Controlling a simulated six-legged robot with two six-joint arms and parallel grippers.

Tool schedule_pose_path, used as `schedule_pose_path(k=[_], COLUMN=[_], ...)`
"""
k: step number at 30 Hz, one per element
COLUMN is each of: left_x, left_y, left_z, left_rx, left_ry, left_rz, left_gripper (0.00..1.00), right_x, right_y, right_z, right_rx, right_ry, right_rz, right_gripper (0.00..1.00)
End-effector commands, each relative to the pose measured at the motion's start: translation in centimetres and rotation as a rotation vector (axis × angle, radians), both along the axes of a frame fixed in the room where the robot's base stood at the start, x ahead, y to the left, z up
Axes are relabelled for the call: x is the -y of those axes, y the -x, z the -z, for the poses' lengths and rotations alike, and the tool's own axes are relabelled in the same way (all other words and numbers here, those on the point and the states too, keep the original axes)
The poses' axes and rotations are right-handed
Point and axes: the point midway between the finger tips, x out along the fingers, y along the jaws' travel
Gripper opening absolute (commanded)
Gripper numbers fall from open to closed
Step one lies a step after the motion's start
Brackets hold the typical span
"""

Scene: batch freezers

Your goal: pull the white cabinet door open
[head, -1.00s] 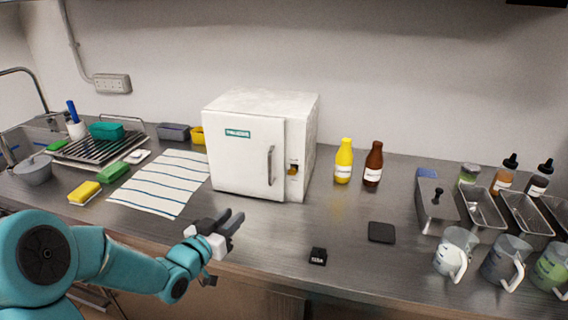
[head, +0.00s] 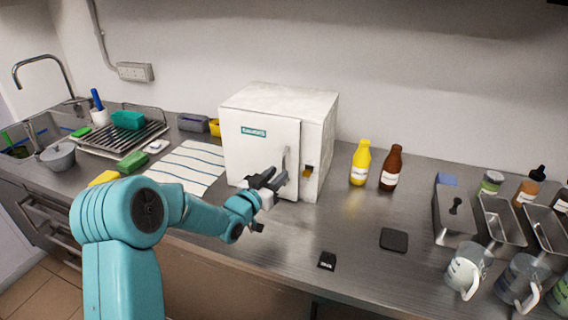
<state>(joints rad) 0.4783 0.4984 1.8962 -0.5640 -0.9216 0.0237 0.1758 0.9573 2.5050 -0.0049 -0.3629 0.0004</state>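The white cabinet (head: 300,103) stands on the steel counter against the back wall. Its white door (head: 252,152) faces me and looks shut, with a green label at the upper left. A vertical grey handle (head: 285,163) is on the door's right side. My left gripper (head: 278,179) is at the lower part of the handle, with its dark fingers pointing toward it. The fingers look apart, but I cannot tell whether they touch the handle or are around it. The handle's lower end is partly hidden by the gripper. My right gripper is not in view.
A striped towel (head: 190,167) lies left of the cabinet. Yellow (head: 360,163) and brown (head: 390,168) bottles stand to its right. A black timer (head: 327,261) and a dark square pad (head: 394,240) lie on the counter in front. Metal trays and jugs fill the right side.

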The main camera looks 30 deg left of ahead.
Motion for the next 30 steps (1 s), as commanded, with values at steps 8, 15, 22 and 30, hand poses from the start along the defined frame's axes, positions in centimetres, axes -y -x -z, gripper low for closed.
schedule_pose_path(k=[8, 15, 22, 30], left_x=[0.0, 0.0, 0.0, -0.1], left_y=[-3.9, -4.4, -4.3, -3.9], left_z=[0.0, 0.0, 0.0, 0.0], left_rx=[0.0, 0.0, 0.0, 0.0], left_ry=[0.002, 0.002, 0.001, 0.0], left_rz=[0.001, 0.001, 0.001, 0.014], left_gripper=[0.3, 0.3, 0.0, 0.0], right_x=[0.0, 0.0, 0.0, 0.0], right_y=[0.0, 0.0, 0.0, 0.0], right_z=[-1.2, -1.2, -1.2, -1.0], right_rx=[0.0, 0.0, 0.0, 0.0], right_ry=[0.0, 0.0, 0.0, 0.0], right_rz=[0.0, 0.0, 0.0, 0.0], right_gripper=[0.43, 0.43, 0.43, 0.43])
